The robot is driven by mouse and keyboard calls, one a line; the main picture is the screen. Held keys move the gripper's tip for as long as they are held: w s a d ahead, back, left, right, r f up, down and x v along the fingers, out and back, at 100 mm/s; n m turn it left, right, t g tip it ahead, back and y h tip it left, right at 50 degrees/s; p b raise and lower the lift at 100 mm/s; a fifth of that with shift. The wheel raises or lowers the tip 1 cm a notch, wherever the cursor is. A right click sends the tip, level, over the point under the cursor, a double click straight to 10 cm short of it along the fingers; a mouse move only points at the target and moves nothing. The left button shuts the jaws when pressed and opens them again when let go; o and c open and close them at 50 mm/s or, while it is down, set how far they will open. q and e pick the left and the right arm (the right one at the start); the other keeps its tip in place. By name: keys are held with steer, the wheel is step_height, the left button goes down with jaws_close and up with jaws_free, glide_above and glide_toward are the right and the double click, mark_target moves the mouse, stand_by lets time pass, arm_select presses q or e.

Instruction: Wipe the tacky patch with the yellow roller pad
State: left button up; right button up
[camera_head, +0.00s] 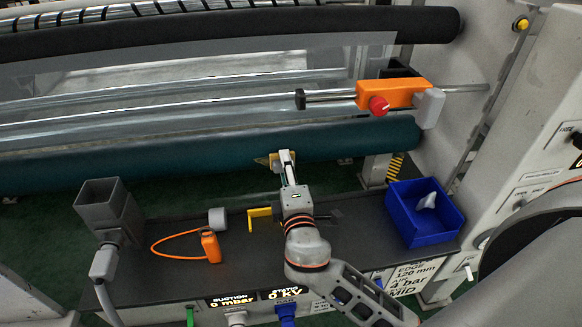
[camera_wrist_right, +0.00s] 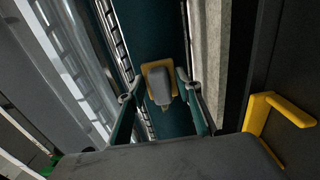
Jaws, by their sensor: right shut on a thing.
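My right gripper (camera_head: 287,160) is shut on the grey handle (camera_wrist_right: 160,88) of the yellow roller pad (camera_wrist_right: 151,66). In the head view the pad (camera_head: 275,161) is at the front of the dark teal roller (camera_head: 180,158). It looks close to the roller surface, but I cannot tell whether it touches. A small tan spot (camera_head: 262,161) shows just left of the pad; I cannot tell whether it is the tacky patch. The pad and gripper may hide part of that area. My left gripper is not in view.
A dark shelf holds a grey box-shaped holder (camera_head: 105,205), an orange tag with a looped cord (camera_head: 210,246), a yellow bracket (camera_head: 262,216) and a blue bin (camera_head: 424,212) with a white scrap. An orange carriage (camera_head: 390,93) sits on the rail above the roller's right end.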

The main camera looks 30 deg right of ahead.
steer(key=shift+w+a+b, duration=0.25)
steer(key=shift+w+a, duration=0.1)
steer(key=shift+a, duration=0.8)
steer(key=shift+w+a+b, duration=0.2)
steer(key=shift+w+a, duration=0.15)
steer(key=shift+a, duration=0.85)
steer(key=shift+w+a+b, duration=0.25)
steer(key=shift+w+a, duration=0.1)
steer(key=shift+a, duration=0.8)
steer(key=shift+s+a, duration=0.2)
steer(key=shift+s, duration=0.3)
glide_toward(255, 162)
steer(key=shift+w+d, duration=0.2)
steer(key=shift+w, duration=0.05)
steer(key=shift+s, duration=0.1)
